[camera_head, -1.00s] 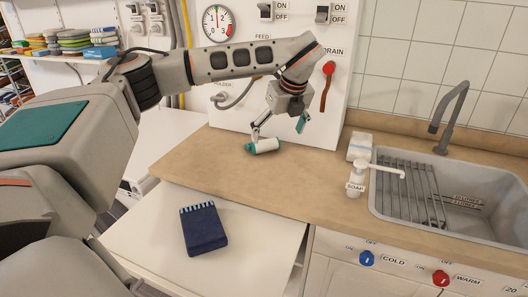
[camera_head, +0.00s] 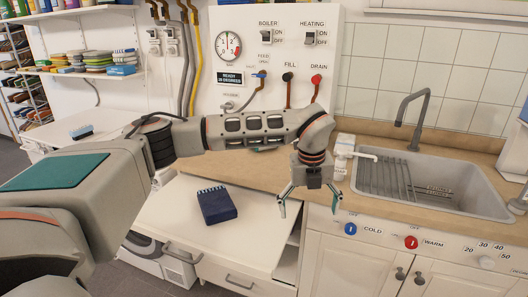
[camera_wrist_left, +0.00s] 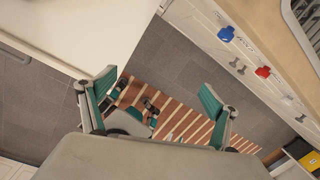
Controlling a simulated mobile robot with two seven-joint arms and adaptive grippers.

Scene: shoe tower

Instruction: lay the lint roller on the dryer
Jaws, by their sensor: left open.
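The lint roller, white with a teal end, lies on the wooden counter (camera_head: 240,175). In the head view now my left forearm hides most of it, and a teal sliver (camera_head: 264,150) below the forearm seems to be part of it. My left gripper (camera_head: 308,208) is open and empty, pointing down in front of the counter edge, to the right of the roller. A white top (camera_head: 62,133) at the far left may be the dryer; I cannot tell for sure. My right gripper is out of view.
A navy box (camera_head: 217,205) lies on a pulled-out white surface (camera_head: 180,215) left of my gripper. A soap dispenser (camera_head: 343,160) and a sink (camera_head: 440,185) are at the right. Blue (camera_head: 350,229) and red (camera_head: 411,242) knobs protrude from the cabinet front.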

